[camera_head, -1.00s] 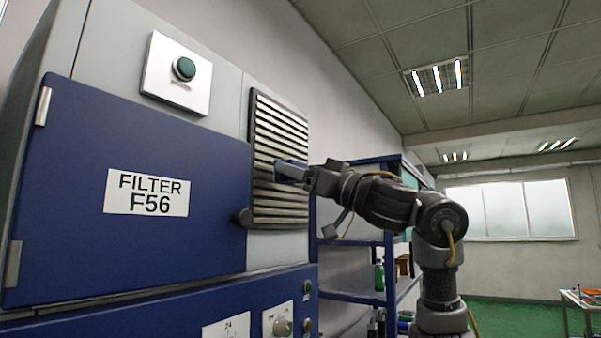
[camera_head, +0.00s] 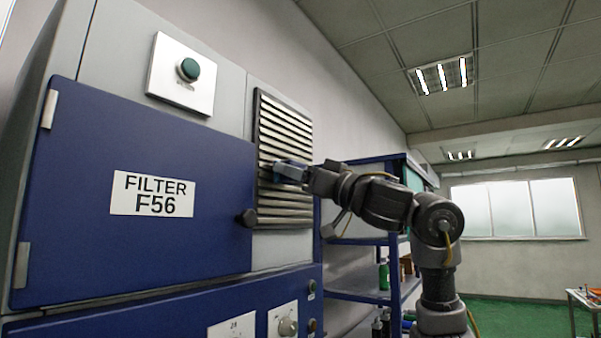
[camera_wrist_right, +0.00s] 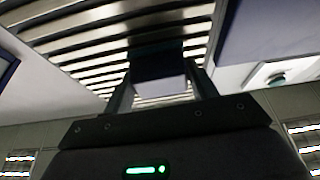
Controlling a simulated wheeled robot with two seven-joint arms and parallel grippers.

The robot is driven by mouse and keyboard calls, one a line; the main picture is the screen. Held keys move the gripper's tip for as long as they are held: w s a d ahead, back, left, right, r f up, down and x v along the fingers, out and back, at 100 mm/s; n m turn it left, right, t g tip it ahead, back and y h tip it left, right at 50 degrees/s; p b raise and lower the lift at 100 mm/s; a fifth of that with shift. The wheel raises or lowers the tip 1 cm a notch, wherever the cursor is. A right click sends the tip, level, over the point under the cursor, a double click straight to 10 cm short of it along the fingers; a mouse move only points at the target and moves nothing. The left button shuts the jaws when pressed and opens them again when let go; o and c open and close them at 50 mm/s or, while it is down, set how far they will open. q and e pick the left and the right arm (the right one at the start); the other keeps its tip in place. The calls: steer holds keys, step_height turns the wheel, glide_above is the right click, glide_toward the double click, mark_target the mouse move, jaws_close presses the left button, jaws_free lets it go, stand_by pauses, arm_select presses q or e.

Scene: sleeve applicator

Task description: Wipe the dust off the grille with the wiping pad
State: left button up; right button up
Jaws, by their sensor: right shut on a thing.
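The grille (camera_head: 284,125) is a dark-framed panel of pale horizontal slats on the machine's front, right of the blue door. My right gripper (camera_head: 288,172) is at the grille's lower middle, shut on the blue wiping pad (camera_head: 291,171). In the right wrist view the pad (camera_wrist_right: 158,66) sits between the fingers, against or very close to the slats (camera_wrist_right: 85,45); contact is hard to tell. Dust on the slats cannot be made out clearly. My left gripper is not in view.
The blue door (camera_head: 130,190) labelled FILTER F56 has a dark knob (camera_head: 250,217) close to the grille's lower left. A green button (camera_head: 188,69) is above the door. A blue shelf (camera_head: 355,289) with bottles stands behind my right arm.

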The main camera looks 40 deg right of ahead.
steer(key=shift+w+a, duration=0.1)
steer(key=shift+w, duration=0.25)
steer(key=d, duration=0.2)
steer(key=w+d, duration=0.1)
steer(key=d, duration=0.1)
steer(key=shift+p, duration=0.4)
steer(key=shift+a, duration=0.1)
steer(key=shift+a, duration=0.1)
steer(key=shift+s+a+f, duration=0.1)
steer(key=shift+a, duration=0.4)
steer(key=shift+s+a+b, duration=0.2)
steer(key=shift+a, duration=0.5)
steer(key=shift+s+a+b, duration=0.15)
steer(key=shift+s+a, duration=0.05)
steer(key=shift+a, duration=0.5)
